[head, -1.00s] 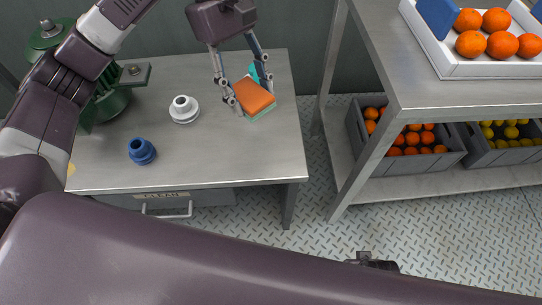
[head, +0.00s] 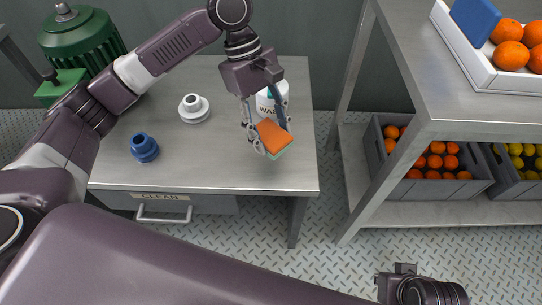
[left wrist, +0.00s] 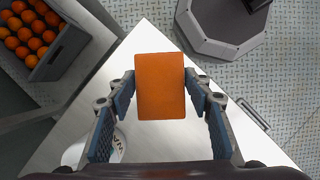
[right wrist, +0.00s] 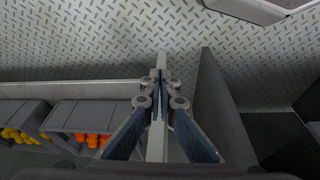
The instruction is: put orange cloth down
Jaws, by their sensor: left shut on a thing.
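The orange cloth (head: 274,136) is a small folded block with an orange top and a pale green underside. My left gripper (head: 268,134) is shut on it, over the front right part of the steel table (head: 215,165). In the left wrist view the cloth (left wrist: 160,86) sits between the two fingertips (left wrist: 160,92), with the table's corner beneath. I cannot tell whether the cloth touches the table top. My right gripper (right wrist: 160,88) is empty, with its fingertips together, above the diamond-plate floor.
A white "WA..." container (head: 270,103) stands just behind the cloth. A white fitting (head: 193,108) and a blue fitting (head: 144,148) stand left on the table. A green machine (head: 82,42) is at back left. A steel shelf (head: 440,120) with fruit crates stands right.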

